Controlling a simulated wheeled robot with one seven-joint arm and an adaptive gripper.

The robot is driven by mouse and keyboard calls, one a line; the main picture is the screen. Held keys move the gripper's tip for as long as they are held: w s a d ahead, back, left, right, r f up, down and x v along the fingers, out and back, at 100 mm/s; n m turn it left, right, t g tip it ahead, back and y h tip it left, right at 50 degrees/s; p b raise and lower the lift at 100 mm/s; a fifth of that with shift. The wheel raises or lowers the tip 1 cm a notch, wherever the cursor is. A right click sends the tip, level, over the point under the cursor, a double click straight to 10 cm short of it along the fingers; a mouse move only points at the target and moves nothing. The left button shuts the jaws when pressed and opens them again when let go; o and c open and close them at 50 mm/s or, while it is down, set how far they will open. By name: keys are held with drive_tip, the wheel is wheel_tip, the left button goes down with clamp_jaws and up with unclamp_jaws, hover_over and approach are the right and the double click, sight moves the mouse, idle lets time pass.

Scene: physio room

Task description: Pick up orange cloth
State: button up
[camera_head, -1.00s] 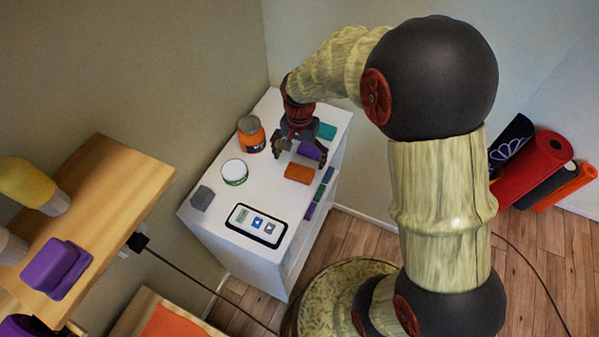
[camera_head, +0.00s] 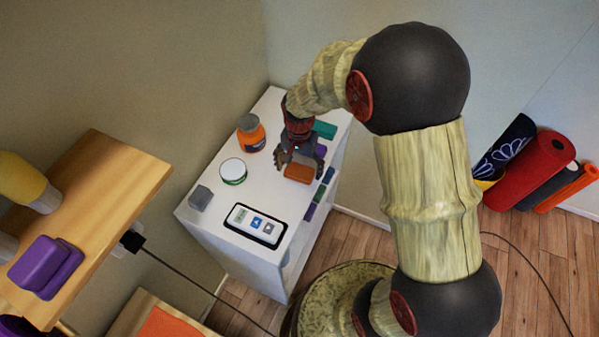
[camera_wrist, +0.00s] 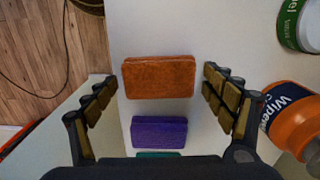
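The orange cloth (camera_head: 298,172) is a small folded block lying on top of the white cabinet (camera_head: 214,207). In the wrist view the orange cloth (camera_wrist: 159,77) lies between the two open fingers, with a gap on each side. My gripper (camera_head: 292,164) is open and low over the cabinet top, its fingers at the cloth. In the wrist view my gripper (camera_wrist: 160,92) holds nothing. A purple cloth (camera_wrist: 159,132) lies beside the orange one, partly hidden by my gripper in the head view.
A teal cloth (camera_head: 325,130) lies beyond the purple one. An orange jar (camera_head: 251,136) of wipes stands close to one finger. A white-and-green tub (camera_head: 233,171), a grey block (camera_head: 201,197) and a phone-like device (camera_head: 256,225) share the cabinet top. The wall is close behind.

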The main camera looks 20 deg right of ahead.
drive_tip(key=c, duration=1)
drive_tip(key=shift+o, duration=0.2)
drive_tip(key=shift+r, duration=0.65)
drive_tip(key=s+r+p, duration=0.4)
drive_tip(key=s+r, duration=0.7)
drive_tip(key=s, duration=0.3)
drive_tip(key=shift+r, duration=0.35)
